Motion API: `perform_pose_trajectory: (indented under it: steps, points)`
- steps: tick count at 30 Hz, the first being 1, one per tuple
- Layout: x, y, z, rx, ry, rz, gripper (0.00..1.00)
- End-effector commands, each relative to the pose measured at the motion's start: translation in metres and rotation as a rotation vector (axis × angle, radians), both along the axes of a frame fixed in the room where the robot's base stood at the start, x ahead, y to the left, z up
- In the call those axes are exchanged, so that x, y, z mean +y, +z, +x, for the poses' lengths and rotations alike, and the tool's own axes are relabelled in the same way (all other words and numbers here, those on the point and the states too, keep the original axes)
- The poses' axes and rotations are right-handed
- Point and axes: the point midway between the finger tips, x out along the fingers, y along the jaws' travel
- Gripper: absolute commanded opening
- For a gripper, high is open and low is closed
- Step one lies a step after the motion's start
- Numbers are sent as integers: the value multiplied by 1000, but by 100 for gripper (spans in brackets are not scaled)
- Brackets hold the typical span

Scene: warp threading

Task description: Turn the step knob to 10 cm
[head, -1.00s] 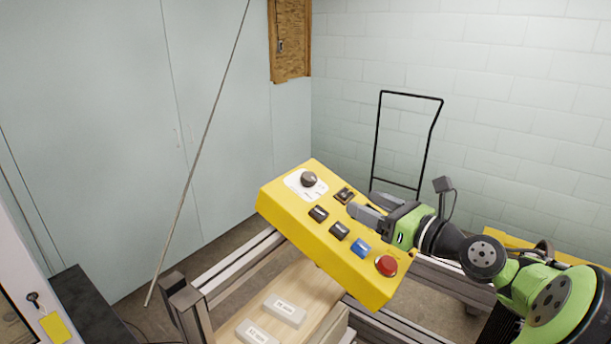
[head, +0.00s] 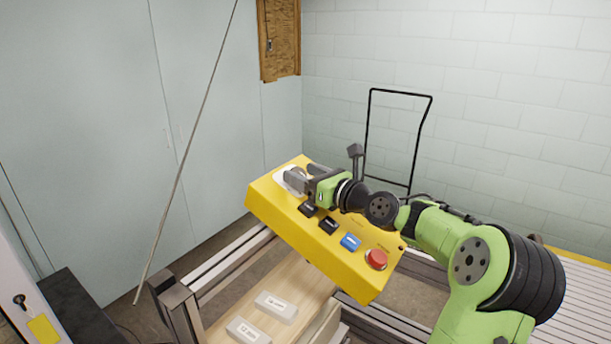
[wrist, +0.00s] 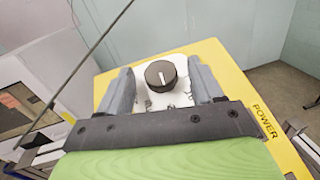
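The step knob (wrist: 161,76) is a round black dial with a white pointer line, on a white plate (wrist: 178,97) of the yellow control box. In the wrist view the pointer aims nearly straight up, tilted slightly left. The scale marks are mostly hidden or too small to read. My gripper (wrist: 163,82) is open, one finger on each side of the knob, with visible gaps on both sides. In the head view my gripper (head: 300,176) is over the top end of the yellow box (head: 353,277) and hides the knob.
Labelled grey blocks (head: 276,306) lie on a wooden board. A thin pole (head: 190,150) stands left. A black cart handle (head: 400,92) stands behind.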

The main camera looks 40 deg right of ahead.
Motion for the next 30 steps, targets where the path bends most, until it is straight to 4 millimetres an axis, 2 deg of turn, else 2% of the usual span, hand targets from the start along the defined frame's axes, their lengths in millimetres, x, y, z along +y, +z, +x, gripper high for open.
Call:
perform_pose_trajectory:
  steps: [1, 11, 16, 22, 30]
  points:
    - [0, 0, 0, 0, 0, 0, 60]
    - [0, 0, 0, 1, 0, -1, 10]
    - [-2, 2, 0, 0, 23, -6, 10]
    - [-4, 7, 1, -12, 138, -45, 10]
    - [-5, 3, 1, -29, 236, -89, 10]
